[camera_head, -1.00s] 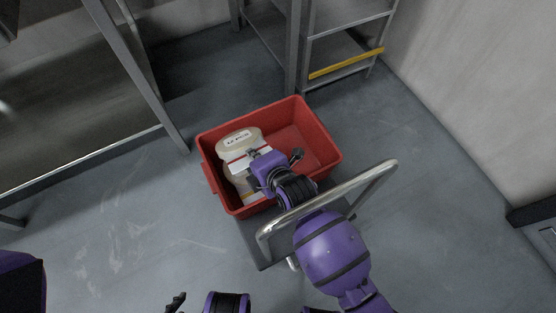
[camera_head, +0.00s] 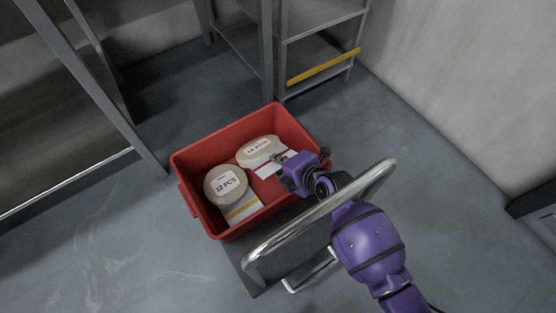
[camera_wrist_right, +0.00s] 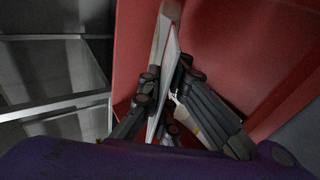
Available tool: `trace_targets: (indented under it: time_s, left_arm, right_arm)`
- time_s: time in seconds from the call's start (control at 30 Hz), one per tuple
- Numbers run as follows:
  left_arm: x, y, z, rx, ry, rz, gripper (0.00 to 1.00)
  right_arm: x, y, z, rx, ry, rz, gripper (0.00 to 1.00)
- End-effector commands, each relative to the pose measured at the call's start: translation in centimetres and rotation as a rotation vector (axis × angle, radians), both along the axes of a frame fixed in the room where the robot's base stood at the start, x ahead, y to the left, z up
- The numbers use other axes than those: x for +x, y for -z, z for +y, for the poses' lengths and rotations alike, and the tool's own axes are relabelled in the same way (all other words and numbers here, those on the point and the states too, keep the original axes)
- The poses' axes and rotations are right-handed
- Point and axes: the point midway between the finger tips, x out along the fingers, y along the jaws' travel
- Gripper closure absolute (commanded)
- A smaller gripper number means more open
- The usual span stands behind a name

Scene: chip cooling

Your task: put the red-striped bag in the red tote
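The red-striped bag (camera_head: 258,150) has a tan rounded top with a printed label and a white lower part with a red stripe. In the head view it is within the outline of the red tote (camera_head: 296,130), towards the back. My right gripper (camera_head: 279,157) is at the bag's right edge. In the wrist view the bag (camera_wrist_right: 165,62) shows edge-on as a thin pale sheet between the fingers of the right gripper (camera_wrist_right: 160,98), which look closed on it. The tote's red wall (camera_wrist_right: 235,45) is behind. Whether the bag touches the tote floor is unclear. My left gripper is out of view.
A yellow-striped bag (camera_head: 226,184) lies in the tote's left front part. A cart with a metal handle (camera_head: 300,223) carries the tote, and my right arm reaches over the handle. Metal shelving (camera_head: 270,65) stands behind, and a wall (camera_head: 450,85) is at right.

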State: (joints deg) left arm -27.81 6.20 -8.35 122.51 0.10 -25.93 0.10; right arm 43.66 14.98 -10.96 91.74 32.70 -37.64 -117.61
Motion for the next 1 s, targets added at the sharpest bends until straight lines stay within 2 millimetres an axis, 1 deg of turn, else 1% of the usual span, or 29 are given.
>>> trace_targets:
  time_s: [0.27, 0.63, 0.77, 0.93, 1.0]
  left_arm:
    - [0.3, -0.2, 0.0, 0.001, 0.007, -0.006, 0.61]
    - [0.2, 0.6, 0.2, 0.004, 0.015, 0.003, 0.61]
    - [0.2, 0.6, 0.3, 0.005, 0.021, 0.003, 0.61]
    - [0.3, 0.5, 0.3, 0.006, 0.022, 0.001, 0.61]
    - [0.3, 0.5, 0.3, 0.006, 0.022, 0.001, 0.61]
  right_arm:
    - [0.2, -0.2, 0.0, 0.003, 0.000, -0.006, 1.00]
    - [0.2, 1.0, -0.1, 0.001, 0.000, -0.004, 1.00]
    - [0.2, 1.0, 0.0, 0.003, 0.000, -0.006, 1.00]
    - [0.1, 1.1, -0.1, 0.001, 0.001, -0.003, 0.78]
    - [0.1, 1.1, -0.1, 0.002, 0.001, -0.003, 0.77]
